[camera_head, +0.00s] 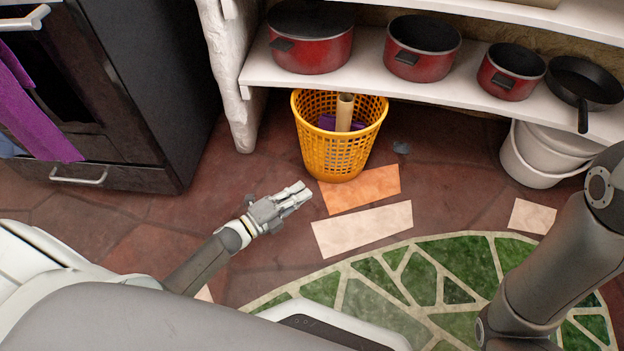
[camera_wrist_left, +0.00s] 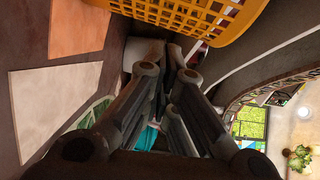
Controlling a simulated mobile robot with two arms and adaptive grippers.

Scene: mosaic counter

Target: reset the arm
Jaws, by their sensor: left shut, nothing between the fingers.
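My left gripper (camera_head: 296,194) is shut and empty in the head view. It hangs above the tiled floor, just left of and nearer than the yellow basket (camera_head: 325,158). In the left wrist view its closed fingers (camera_wrist_left: 170,65) fill the middle, with the basket (camera_wrist_left: 200,15) at the top. My left arm reaches in from the lower left. My right arm shows at the right edge of the head view, but its gripper is out of view.
The basket holds a cardboard tube (camera_head: 344,112). Red pots (camera_head: 312,52) and a black pan (camera_head: 583,84) stand on a white shelf (camera_head: 262,72). White buckets (camera_head: 535,160) stand below. A dark oven (camera_head: 110,90) is at left. Loose tiles (camera_head: 362,228) lie by the green mosaic (camera_head: 440,265).

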